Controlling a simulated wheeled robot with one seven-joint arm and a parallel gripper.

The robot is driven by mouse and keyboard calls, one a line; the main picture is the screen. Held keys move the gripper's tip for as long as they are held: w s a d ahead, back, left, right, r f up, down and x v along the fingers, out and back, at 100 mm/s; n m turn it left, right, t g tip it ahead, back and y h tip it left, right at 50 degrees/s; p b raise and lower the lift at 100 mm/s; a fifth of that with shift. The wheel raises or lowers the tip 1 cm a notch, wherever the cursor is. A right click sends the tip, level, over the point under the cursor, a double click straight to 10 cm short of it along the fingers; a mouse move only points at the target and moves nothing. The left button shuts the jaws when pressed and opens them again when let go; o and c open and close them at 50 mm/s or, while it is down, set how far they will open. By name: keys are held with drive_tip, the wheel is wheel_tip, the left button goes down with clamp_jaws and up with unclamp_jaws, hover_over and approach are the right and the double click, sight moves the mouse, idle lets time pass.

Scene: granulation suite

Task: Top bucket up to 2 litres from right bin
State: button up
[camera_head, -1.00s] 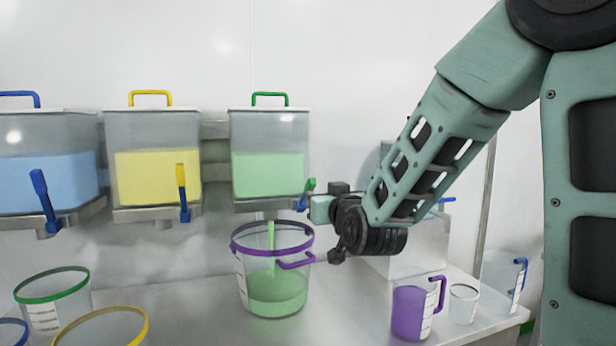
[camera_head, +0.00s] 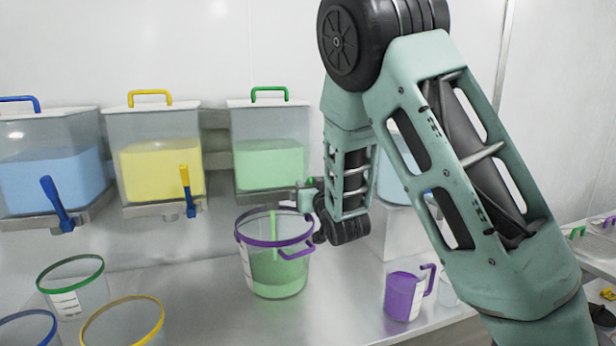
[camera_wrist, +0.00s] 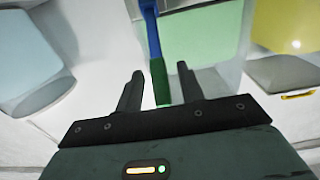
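The right bin (camera_head: 268,160) has a green handle and holds pale green material. A green stream (camera_head: 273,225) runs from its outlet into the purple-rimmed bucket (camera_head: 253,262) below, which stands on the bench. The green contents fill a good part of the bucket; I cannot read its scale marks. My gripper (camera_head: 306,196) is at the right bin's tap, just above the bucket's right rim. In the wrist view, the tap lever (camera_wrist: 159,80), blue with a green end, lies between the fingers of my gripper (camera_wrist: 160,88). The fingers are apart, with gaps beside the lever.
The blue bin (camera_head: 50,180) and yellow bin (camera_head: 160,172) hang to the left. Empty green-rimmed (camera_head: 73,287) and yellow-rimmed (camera_head: 124,325) buckets stand front left. A purple jug (camera_head: 405,294) stands right of the purple-rimmed bucket. Bare bench lies between them.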

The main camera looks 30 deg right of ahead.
drive_tip(key=shift+x, duration=1.25)
clamp_jaws()
drive_tip(key=shift+r+p, duration=0.1)
drive_tip(key=shift+p, duration=0.2)
